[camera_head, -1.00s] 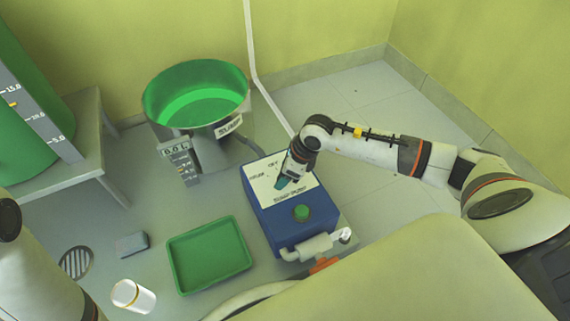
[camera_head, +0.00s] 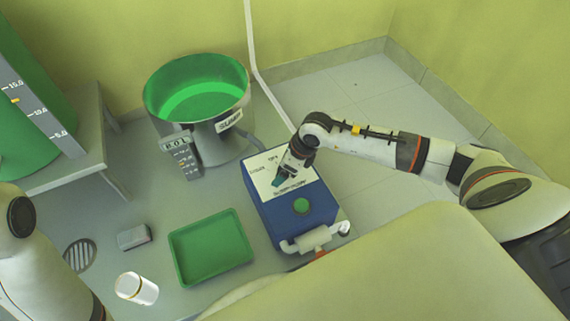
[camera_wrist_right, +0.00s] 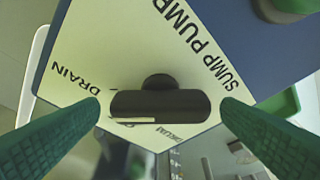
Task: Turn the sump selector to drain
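The blue sump pump box (camera_head: 290,222) stands on the floor, with a white label plate on top and a green button (camera_head: 301,206). My right gripper (camera_head: 279,181) points down over the plate and hides the selector in the head view. In the right wrist view, the dark selector (camera_wrist_right: 160,103) is a bar-shaped handle with a pale line on its lower edge. The DRAIN label (camera_wrist_right: 80,78) is to its left. The green fingers of my right gripper (camera_wrist_right: 160,107) are open, one at each end of the handle, with small gaps visible. My left gripper is out of view.
The steel sump vessel (camera_head: 210,140) with green inside stands behind the box. A green tray (camera_head: 211,248) is left of the box, with a grey block (camera_head: 134,237) and a white cup (camera_head: 137,289) further left. Walls close the back and right.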

